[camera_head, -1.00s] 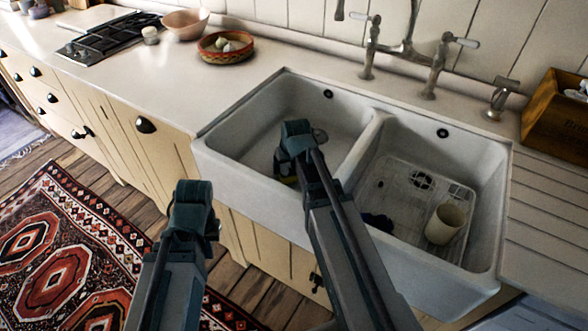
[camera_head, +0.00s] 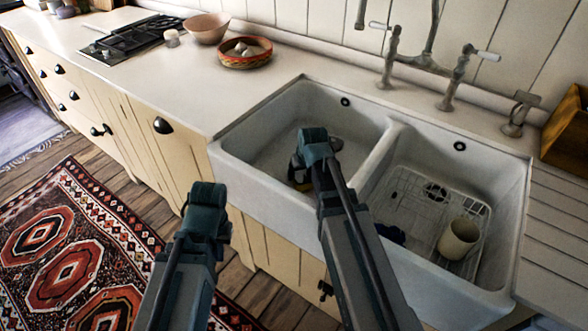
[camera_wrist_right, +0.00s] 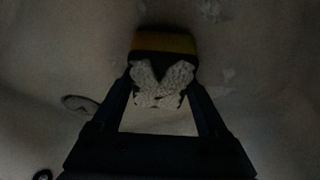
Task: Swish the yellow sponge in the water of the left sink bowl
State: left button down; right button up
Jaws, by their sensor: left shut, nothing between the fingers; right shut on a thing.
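The left sink bowl (camera_head: 262,160) is the left half of the white double sink. My right gripper (camera_head: 298,172) reaches down into it, its fingers mostly hidden behind the wrist in the head view. In the dark right wrist view, my right gripper (camera_wrist_right: 161,88) is shut on the yellow sponge (camera_wrist_right: 165,42), whose yellow top shows beyond the pale, rough finger pads. Only a small bit of yellow shows beneath the wrist in the head view. I cannot make out the water surface clearly. My left gripper (camera_head: 222,232) is outside the sink, in front of the cabinet; its fingers are barely visible.
The right bowl holds a wire rack (camera_head: 420,205), a cream cup (camera_head: 459,238) and a dark blue item (camera_head: 391,234). A divider (camera_head: 378,158) separates the bowls. Taps (camera_head: 392,60) stand behind. A basket (camera_head: 245,54) sits on the counter, and a wooden box (camera_head: 568,128) stands right.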

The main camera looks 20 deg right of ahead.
jog(key=s+d, duration=0.2)
jog(key=s, duration=0.1)
jog(key=shift+s+d, duration=0.2)
jog(key=shift+d, duration=0.05)
send_near(286, 171)
jog(key=x, duration=0.5)
jog(key=shift+s, duration=0.1)
jog(key=s+d, duration=0.1)
jog(key=s, duration=0.1)
jog(key=s+d, duration=0.2)
notch_tip(286, 171, up, 21)
jog(key=p, duration=2.1)
jog(key=shift+w+r, duration=0.1)
jog(key=shift+r, duration=0.1)
jog(key=shift+f, duration=0.25)
